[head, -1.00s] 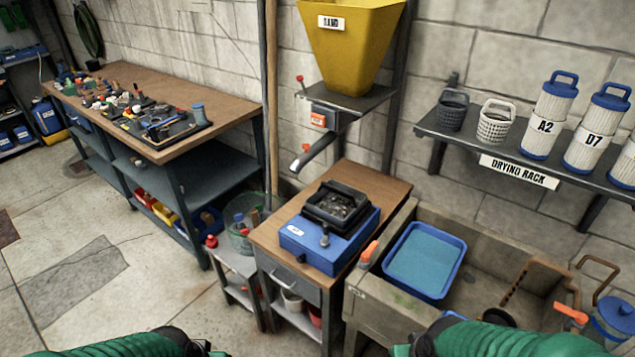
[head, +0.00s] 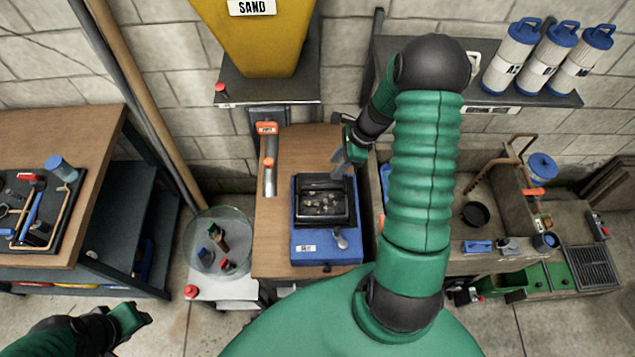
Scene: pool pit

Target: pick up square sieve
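The square sieve (head: 325,219) is a black square frame with grey and pale bits inside. It sits on a blue box-shaped device (head: 318,246) on the wooden worktop. My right gripper (head: 341,166) is just behind the sieve's back right corner, at the end of my green arm. Its grey fingers point down and left toward the sieve; I cannot tell whether they touch it or how far apart they are. My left gripper (head: 138,318) is low at the left, over the floor, far from the sieve. Its finger opening is not clear.
A glass bowl (head: 214,240) with small items is to the left. My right arm covers part of the sink area. A shelf with filter cartridges (head: 512,55) is back right.

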